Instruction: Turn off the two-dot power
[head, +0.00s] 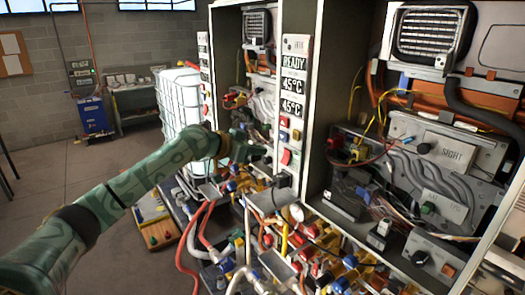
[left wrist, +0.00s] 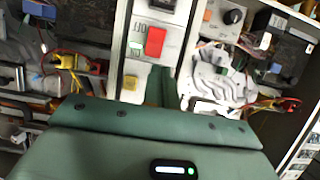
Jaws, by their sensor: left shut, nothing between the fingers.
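A narrow white control panel (head: 293,95) stands between two open heater cabinets, with displays reading READY and 45°C. A red rocker switch (head: 285,157) sits low on it, with small coloured buttons above and a black knob (head: 281,180) below. I cannot make out a two-dot mark. My left gripper (head: 262,153) is shut and empty, just left of the rocker switch; its green fingers (left wrist: 160,84) point at the panel. Contact cannot be told. My right gripper is out of view.
The right cabinet (head: 312,110) is open, with wires, hoses and boxes inside. Pipes, valves and red hoses (head: 190,240) crowd the space below the panel. A white caged tank (head: 180,105) stands behind my left arm. The floor (head: 100,165) at left is mostly clear.

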